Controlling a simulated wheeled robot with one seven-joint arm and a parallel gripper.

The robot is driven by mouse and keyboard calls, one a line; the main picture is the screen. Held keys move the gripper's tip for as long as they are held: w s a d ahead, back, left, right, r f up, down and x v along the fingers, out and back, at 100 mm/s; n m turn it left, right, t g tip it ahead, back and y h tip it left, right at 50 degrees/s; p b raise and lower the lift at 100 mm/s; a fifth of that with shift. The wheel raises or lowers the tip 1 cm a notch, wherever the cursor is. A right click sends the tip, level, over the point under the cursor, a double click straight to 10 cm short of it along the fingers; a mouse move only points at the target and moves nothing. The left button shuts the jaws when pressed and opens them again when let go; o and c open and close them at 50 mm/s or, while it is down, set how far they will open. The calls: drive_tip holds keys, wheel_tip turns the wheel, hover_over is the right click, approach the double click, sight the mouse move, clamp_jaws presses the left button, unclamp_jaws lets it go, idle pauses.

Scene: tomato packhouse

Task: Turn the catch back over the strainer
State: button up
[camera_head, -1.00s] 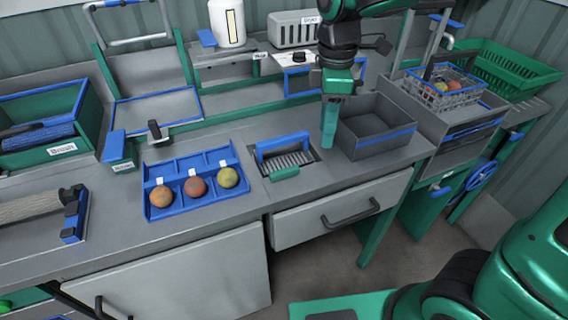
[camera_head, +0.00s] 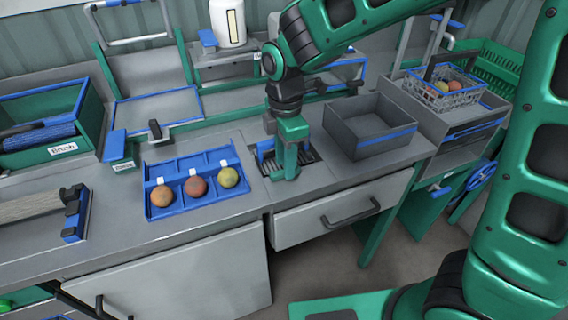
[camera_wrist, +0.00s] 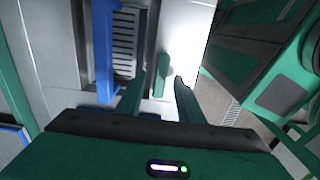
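The strainer is a dark slatted grate (camera_head: 308,154) set in the worktop, with a blue bar (camera_head: 264,149) across it. Its slats also show in the wrist view (camera_wrist: 124,42), beside the blue bar (camera_wrist: 103,50). The green catch (camera_wrist: 163,68) lies at the strainer's front edge, off the slats. My gripper (camera_head: 285,174) points down at that front edge and hides the catch in the head view. In the wrist view my gripper (camera_wrist: 161,82) is open, one finger either side of the catch's near end. I cannot tell whether a finger touches it.
A blue tray (camera_head: 190,214) with three tomatoes stands close to the left. An open grey bin (camera_head: 345,142) stands close to the right. A drawer (camera_head: 300,222) with a dark handle is below the strainer. The worktop's front edge is near.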

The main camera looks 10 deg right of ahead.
drive_tip(key=shift+f, duration=0.75)
drive_tip(key=shift+c, duration=0.6)
clamp_jaws()
